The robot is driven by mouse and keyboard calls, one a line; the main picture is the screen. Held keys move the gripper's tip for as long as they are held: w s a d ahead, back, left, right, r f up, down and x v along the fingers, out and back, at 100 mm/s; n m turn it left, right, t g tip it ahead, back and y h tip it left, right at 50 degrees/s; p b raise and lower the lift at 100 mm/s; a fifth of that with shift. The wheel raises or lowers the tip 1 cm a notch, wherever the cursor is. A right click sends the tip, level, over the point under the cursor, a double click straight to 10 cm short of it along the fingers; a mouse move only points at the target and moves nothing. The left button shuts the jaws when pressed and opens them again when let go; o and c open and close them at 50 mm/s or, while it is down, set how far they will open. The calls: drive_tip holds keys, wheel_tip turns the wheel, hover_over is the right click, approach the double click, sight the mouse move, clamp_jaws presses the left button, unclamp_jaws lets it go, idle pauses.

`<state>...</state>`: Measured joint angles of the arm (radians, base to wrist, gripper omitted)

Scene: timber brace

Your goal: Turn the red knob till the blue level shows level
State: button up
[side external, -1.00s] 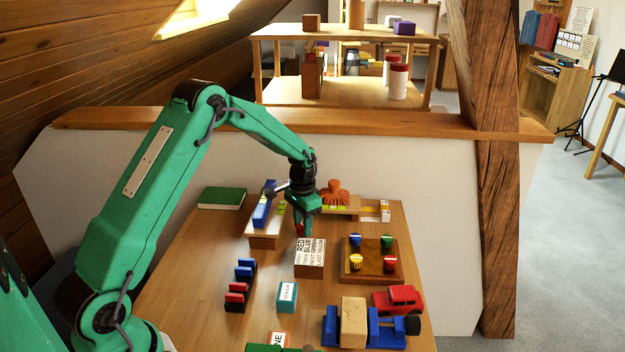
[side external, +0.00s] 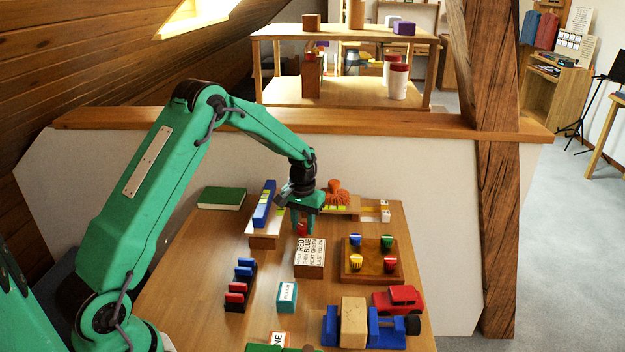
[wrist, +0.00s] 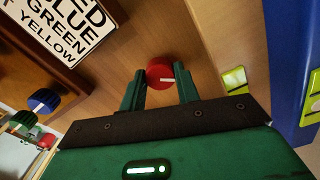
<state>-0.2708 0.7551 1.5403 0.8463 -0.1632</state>
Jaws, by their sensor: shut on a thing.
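The red knob (side external: 302,229) stands on the table below my gripper. The blue level (side external: 264,205) sits on a pale wooden stand just left of my gripper. Part of what looks like the blue level (wrist: 296,60) shows at the right edge of the wrist view, with a yellow-green patch. Its bubble is too small to read.
A sign block (side external: 309,258) stands close in front of the knob. A wooden board with coloured knobs (side external: 372,260) lies to the right. An orange ribbed piece (side external: 335,194) is behind my gripper. A green book (side external: 222,198) lies at the back left.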

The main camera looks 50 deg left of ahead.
sight(303, 225)
drive_tip(key=o, duration=1)
drive_tip(key=shift+c, duration=0.2)
wheel_tip(303, 225, up, 7)
drive_tip(key=shift+r, duration=0.45)
